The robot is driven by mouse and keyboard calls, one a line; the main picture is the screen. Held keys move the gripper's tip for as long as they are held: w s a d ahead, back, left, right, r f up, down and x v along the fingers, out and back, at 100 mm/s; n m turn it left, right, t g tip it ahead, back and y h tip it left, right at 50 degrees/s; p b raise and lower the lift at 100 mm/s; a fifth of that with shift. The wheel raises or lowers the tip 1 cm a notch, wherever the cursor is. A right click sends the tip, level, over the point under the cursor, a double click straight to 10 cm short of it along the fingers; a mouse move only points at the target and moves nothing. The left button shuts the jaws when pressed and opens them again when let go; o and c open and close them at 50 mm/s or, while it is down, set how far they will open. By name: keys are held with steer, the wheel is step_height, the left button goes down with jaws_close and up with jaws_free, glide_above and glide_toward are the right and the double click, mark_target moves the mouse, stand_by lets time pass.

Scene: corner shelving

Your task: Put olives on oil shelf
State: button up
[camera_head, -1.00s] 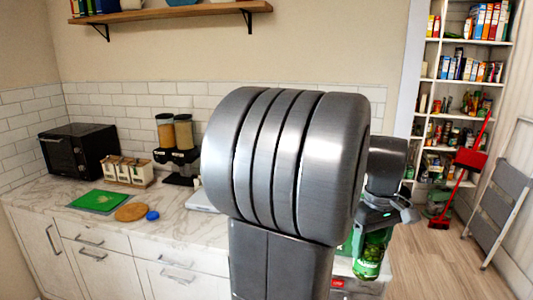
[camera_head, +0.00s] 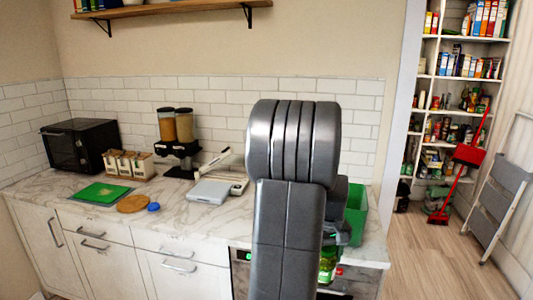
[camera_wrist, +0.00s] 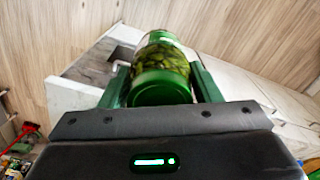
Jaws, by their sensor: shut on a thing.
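The olive jar (camera_wrist: 163,62), clear with green olives and a green lid, is held between the two green fingers of my gripper (camera_wrist: 161,88) in the wrist view. In the head view a part of the jar (camera_head: 327,266) shows low beside my arm, in front of the counter. My gripper (camera_head: 340,236) is mostly hidden behind my arm there. The corner shelving (camera_head: 450,112) stands at the right, past the doorway, with boxes, jars and cans on several levels. I cannot tell which level is the oil shelf.
The marble counter (camera_head: 177,223) runs along the wall, with a green bin (camera_head: 356,212) at its right end and a white scale (camera_head: 209,191). A red broom and dustpan (camera_head: 468,153) and a grey step stool (camera_head: 496,196) stand near the shelving. The wooden floor (camera_head: 432,262) between is clear.

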steer(key=w+a+f+m+b, duration=0.1)
steer(key=w+a+f+b, duration=0.1)
steer(key=a+f, duration=0.6)
steer(key=w+a+f+m+b, duration=0.1)
steer(key=a+f, duration=0.7)
steer(key=f, duration=0.8)
steer(key=shift+w+a+f+b, duration=0.2)
steer(key=shift+w+f+b, duration=0.25)
steer(key=shift+w, duration=0.35)
steer(key=shift+r, duration=0.15)
